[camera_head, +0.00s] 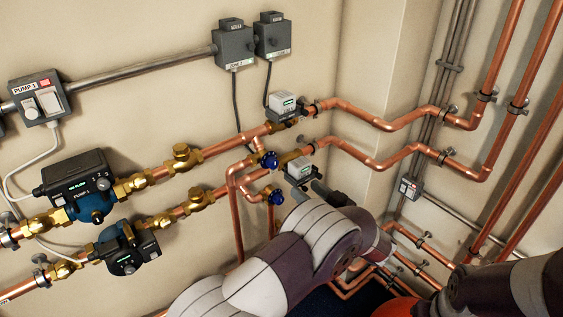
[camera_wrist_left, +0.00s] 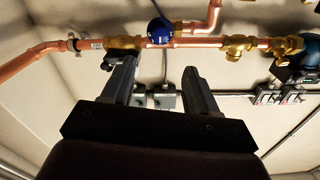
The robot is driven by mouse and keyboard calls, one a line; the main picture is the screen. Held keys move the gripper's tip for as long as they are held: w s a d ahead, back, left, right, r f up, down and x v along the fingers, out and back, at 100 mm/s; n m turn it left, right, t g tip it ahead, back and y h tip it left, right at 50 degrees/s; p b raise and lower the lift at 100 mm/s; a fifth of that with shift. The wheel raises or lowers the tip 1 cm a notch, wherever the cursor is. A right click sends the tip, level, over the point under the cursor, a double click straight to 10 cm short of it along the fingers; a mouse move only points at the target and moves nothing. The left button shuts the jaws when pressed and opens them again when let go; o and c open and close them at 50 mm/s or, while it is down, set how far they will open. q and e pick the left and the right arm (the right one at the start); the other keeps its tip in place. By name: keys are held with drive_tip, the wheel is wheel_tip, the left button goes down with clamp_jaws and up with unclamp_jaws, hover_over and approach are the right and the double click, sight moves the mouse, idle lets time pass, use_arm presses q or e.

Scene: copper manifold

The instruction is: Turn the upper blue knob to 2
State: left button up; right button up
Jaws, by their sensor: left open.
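My left gripper (camera_head: 312,188) is right of both knobs, partly hidden behind my own arm. In the left wrist view, which looks upside down, the open left gripper (camera_wrist_left: 158,65) has its two fingers apart with nothing between them. A blue knob (camera_wrist_left: 160,31), apparently the upper one, lies just beyond and roughly centred between the fingertips, apart from them. Its dial marking is too small to read. My right gripper is out of view.
Grey-white actuator boxes stand on the upper line (camera_head: 282,105) and beside my left gripper (camera_head: 299,170). Two pumps, upper (camera_head: 77,185) and lower (camera_head: 127,247), are at the left. Copper pipes (camera_head: 400,120) run along the corner on the right.

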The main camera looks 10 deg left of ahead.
sight(275, 164)
use_arm(q)
drive_tip(key=p+x, duration=0.3)
drive_tip(key=x, duration=0.8)
drive_tip(key=shift+w+a, duration=0.55)
drive_tip(key=shift+w, duration=0.05)
drive_tip(key=c, duration=1)
drive_tip(key=shift+c, duration=0.2)
